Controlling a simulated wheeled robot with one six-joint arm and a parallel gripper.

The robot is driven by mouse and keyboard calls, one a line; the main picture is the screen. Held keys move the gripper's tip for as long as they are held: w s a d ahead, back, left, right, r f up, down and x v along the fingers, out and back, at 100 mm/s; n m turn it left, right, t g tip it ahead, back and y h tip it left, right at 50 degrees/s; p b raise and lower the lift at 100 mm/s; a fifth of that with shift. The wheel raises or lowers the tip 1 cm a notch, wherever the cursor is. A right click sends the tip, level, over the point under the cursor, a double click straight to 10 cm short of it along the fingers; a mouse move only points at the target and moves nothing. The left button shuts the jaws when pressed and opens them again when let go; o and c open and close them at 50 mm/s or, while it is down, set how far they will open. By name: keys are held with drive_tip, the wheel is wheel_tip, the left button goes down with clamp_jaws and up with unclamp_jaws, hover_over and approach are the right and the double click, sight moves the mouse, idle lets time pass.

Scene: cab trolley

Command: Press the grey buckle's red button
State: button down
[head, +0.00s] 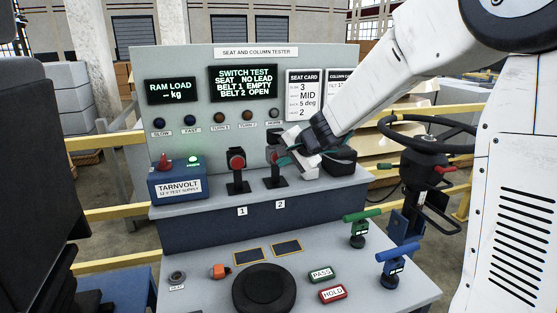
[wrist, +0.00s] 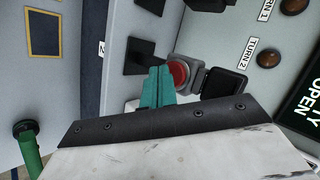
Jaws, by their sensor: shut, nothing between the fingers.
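The grey buckle (wrist: 189,72) on the stand marked 2 has a round red button (wrist: 177,74). In the head view the same buckle (head: 274,154) is partly hidden by my gripper. My gripper (head: 284,160) is at its right side. In the wrist view the teal fingers of my gripper (wrist: 159,72) are shut and empty. Their tips lie beside the red button; I cannot tell whether they touch it. The display (head: 243,83) reads "BELT 1 EMPTY" and "BELT 2 OPEN".
Another buckle (head: 237,160) with a red button stands at 1, to the left. A blue Tarnvolt box (head: 178,186) is farther left. A steering wheel (head: 428,136) is at the right. Green (head: 360,216) and blue (head: 396,254) handles stand on the front shelf.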

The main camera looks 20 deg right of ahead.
drive_tip(key=shift+w, duration=0.5)
idle(0.6)
idle(0.3)
drive_tip(key=shift+s, duration=0.95)
drive_tip(key=shift+s, duration=0.1)
drive_tip(key=s, duration=0.4)
drive_tip(key=shift+s, duration=0.4)
drive_tip(key=shift+a, duration=0.1)
